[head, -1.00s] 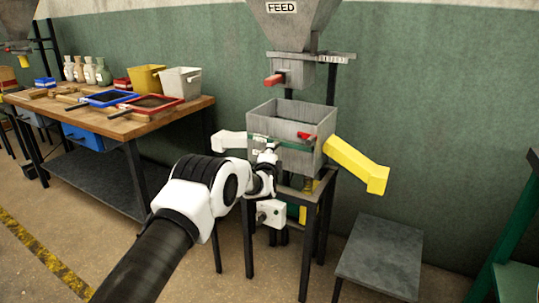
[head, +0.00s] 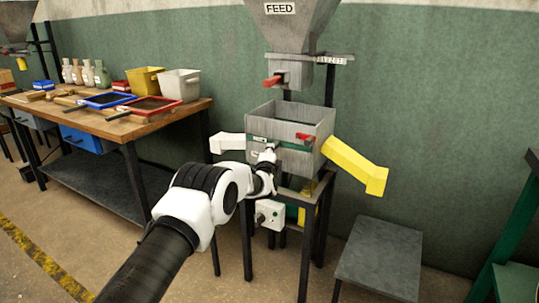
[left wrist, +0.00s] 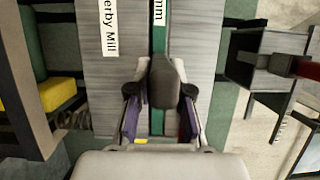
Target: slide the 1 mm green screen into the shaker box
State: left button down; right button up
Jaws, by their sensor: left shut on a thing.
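The grey shaker box (head: 268,124) stands on a dark frame below the feed hopper. The green screen (head: 285,143) shows as a thin green edge across the box's front slot. In the left wrist view the green screen (left wrist: 158,38) is a narrow strip between two grey box panels, with a label ending in "mm". My left gripper (head: 268,157) is at the box front. In the wrist view my left gripper (left wrist: 160,105) is shut on the screen's dark grip (left wrist: 163,82). Most of the screen is hidden inside the box. My right gripper is not in view.
A red clamp (head: 305,137) sits on the box front. A yellow chute (head: 355,165) sticks out right, a white one (head: 226,143) left. The FEED hopper (head: 292,22) hangs above. A workbench (head: 140,128) with trays stands left; a grey stand (head: 380,255) is at lower right.

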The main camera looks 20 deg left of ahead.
pick_arm(q)
jog(key=shift+r, duration=0.25)
jog(key=c, duration=1.2)
grip_release()
jog(key=shift+o, duration=1.1)
jog(key=shift+w+d+f, duration=0.1)
jog(key=shift+f, duration=0.1)
